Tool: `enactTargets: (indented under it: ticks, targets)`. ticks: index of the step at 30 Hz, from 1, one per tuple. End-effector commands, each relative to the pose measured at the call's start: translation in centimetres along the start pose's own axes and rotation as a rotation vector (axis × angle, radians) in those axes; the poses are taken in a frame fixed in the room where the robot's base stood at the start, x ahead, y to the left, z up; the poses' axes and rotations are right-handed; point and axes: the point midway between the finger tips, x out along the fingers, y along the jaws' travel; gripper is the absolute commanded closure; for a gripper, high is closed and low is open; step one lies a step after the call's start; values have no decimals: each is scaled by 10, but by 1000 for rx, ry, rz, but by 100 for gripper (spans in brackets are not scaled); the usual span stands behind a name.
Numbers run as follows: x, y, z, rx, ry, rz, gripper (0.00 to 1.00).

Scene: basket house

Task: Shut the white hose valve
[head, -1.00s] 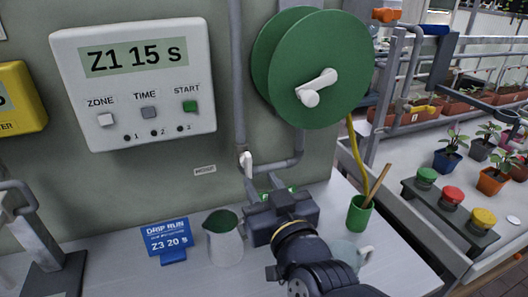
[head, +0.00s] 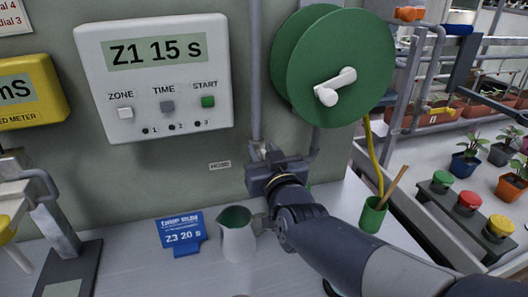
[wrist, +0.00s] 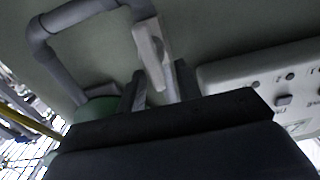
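The white hose valve lever (wrist: 152,50) hangs down from a grey pipe in the wrist view. Its lower end reaches between the two dark fingers of my gripper (wrist: 161,88). The fingers stand apart, with a gap visible beside the lever, and I see no clear grip on it.
A green hose reel (head: 340,70) with a white crank hangs just above right. A control box (head: 155,80) is at left. Below are a grey-white jug (head: 238,242), a blue sign (head: 181,235) and a green cup (head: 373,216).

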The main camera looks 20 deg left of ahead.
Motion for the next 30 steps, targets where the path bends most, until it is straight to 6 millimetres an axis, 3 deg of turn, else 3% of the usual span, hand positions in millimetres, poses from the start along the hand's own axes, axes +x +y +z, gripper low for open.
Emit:
enactTargets:
  ticks: [5,17,30]
  targets:
    - [0,0,0,0,0,0,68]
    - [0,0,0,0,0,0,100]
    - [0,1,1,39,3,0,100]
